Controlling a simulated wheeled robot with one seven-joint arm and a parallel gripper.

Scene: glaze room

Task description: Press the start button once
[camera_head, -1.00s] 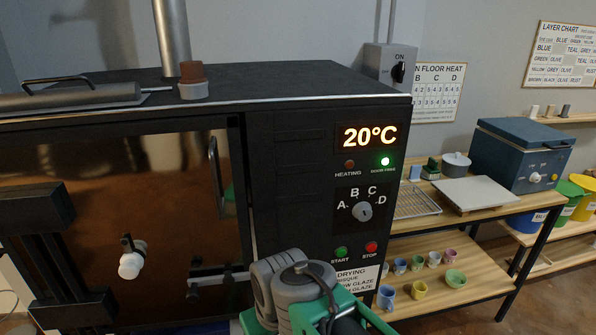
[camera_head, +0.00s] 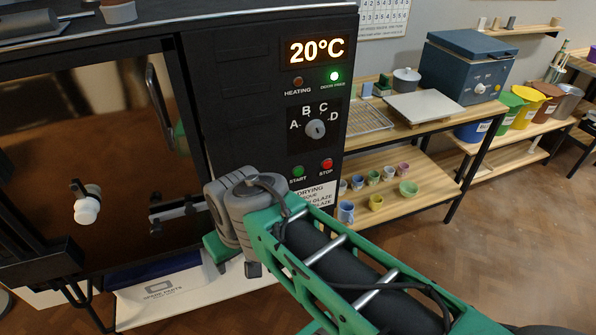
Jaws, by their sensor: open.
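The green start button (camera_head: 297,172) sits low on the kiln's black control panel (camera_head: 265,85), above the word START. The red stop button (camera_head: 327,165) is to its right. Both show clear of my arm. My green arm (camera_head: 330,265) rises from the lower right. Its grey joint (camera_head: 238,208) is below and left of the start button, partly covering the white program label (camera_head: 318,197). I cannot make out my gripper's jaws in the head view. The display (camera_head: 316,49) reads 20°C. The DOOR FREE lamp (camera_head: 334,76) is lit green and the HEATING lamp (camera_head: 298,81) is dull red.
The dial (camera_head: 316,128) is above the buttons. The kiln's shiny door, with a tall handle (camera_head: 158,100), fills the left and carries reflections. A wooden shelf table (camera_head: 405,195) with small cups stands close on the right. Open floor (camera_head: 510,240) lies at the lower right.

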